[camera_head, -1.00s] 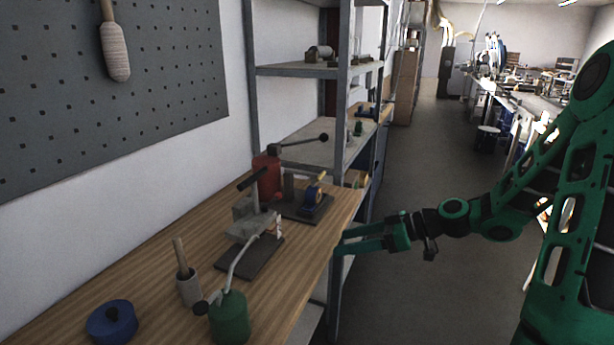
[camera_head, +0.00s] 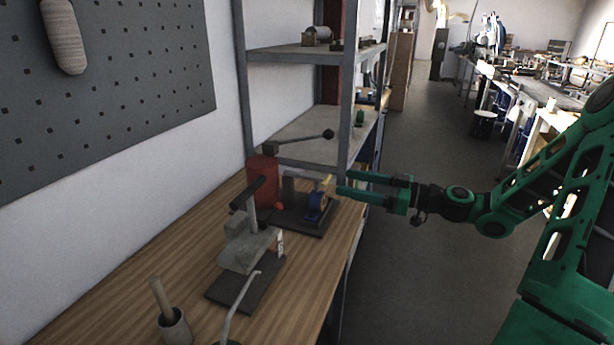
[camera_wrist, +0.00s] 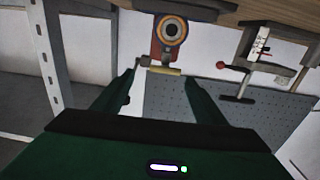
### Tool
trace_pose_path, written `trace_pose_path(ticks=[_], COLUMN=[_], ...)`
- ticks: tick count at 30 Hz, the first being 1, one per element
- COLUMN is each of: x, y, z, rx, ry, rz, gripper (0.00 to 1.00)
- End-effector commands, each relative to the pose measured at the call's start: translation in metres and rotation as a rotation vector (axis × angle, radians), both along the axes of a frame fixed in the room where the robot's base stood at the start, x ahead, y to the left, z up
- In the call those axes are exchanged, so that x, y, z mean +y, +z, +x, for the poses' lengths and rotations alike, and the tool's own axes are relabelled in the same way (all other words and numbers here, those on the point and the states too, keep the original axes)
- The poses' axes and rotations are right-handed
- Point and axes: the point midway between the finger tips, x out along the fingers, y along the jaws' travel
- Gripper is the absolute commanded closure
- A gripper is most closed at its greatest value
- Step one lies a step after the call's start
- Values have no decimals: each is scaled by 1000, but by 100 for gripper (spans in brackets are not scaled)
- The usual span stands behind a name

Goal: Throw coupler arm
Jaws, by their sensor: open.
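A small blue and yellow device (camera_head: 316,205) stands on a dark base plate on the bench. A short lever with a pale yellow crossbar handle, which looks like the coupler arm (camera_head: 327,184), rises from it. In the wrist view, which looks upside down, the device shows a round dark centre in a yellow and blue ring (camera_wrist: 170,31). The pale handle (camera_wrist: 164,71) lies crosswise between the fingertips in that picture. My gripper (camera_head: 343,182) is open, just right of the handle, pointing at it. No contact is visible.
A red cylinder (camera_head: 262,180) with a black-knobbed lever (camera_head: 305,138) stands behind left. A grey press (camera_head: 250,249) with a dark T-handle is nearer. A cup with a wooden stick (camera_head: 174,327) is in front. A shelf post (camera_head: 346,95) rises close behind. The aisle right is free.

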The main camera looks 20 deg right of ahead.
Motion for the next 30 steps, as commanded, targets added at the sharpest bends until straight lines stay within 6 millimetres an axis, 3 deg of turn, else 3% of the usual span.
trace_pose_path(ticks=[6,15,21,30], x=[48,91,103,104], y=[0,0,0,0], z=[22,50,58,59], rx=[-1,0,1,1], ry=[31,35,34,33], rz=[2,0,1,1], gripper=[34,34,34,34])
